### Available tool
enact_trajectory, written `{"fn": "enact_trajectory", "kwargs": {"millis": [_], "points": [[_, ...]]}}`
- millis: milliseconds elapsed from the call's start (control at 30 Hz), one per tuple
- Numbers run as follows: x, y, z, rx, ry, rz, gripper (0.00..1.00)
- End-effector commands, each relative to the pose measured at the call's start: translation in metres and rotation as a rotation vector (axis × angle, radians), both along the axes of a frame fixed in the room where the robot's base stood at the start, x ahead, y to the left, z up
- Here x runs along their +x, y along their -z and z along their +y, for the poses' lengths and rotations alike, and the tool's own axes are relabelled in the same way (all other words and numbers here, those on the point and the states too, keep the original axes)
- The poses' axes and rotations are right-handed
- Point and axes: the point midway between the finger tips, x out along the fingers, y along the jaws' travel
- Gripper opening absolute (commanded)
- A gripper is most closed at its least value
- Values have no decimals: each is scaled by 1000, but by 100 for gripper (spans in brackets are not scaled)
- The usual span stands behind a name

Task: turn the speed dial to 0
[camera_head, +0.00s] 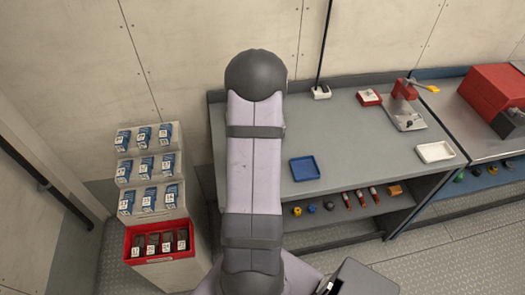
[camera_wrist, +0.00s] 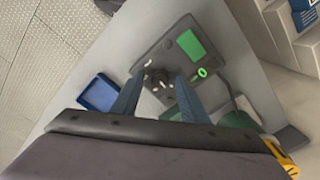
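In the wrist view, a dark grey device (camera_wrist: 149,52) with a lit green screen (camera_wrist: 191,46) lies on the grey bench. A small dark dial (camera_wrist: 158,88) with pale marks around it sits on its face. A green ring mark (camera_wrist: 202,73) is beside it. My gripper (camera_wrist: 160,76) is open, its two blue-grey fingers apart on either side of the dial area. I cannot tell whether either finger touches the dial, nor read its setting. In the head view, my arm hides the device and the gripper.
A blue tray (camera_head: 304,168) lies on the bench right of my arm; it also shows in the wrist view (camera_wrist: 97,92). A red-and-grey tool (camera_head: 404,105), a white tray (camera_head: 435,152) and a red box (camera_head: 368,97) stand farther right. Stepped bins (camera_head: 148,170) stand left.

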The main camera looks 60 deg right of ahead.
Motion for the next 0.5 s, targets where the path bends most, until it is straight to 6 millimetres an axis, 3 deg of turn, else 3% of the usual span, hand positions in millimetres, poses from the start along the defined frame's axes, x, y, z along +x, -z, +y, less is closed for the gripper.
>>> {"fn": "enact_trajectory", "kwargs": {"millis": [33,167,500], "points": [[0,0,0,0,0,0,33],[0,0,0,0,0,0,2],[0,-1,0,0,-101,0,0]]}}
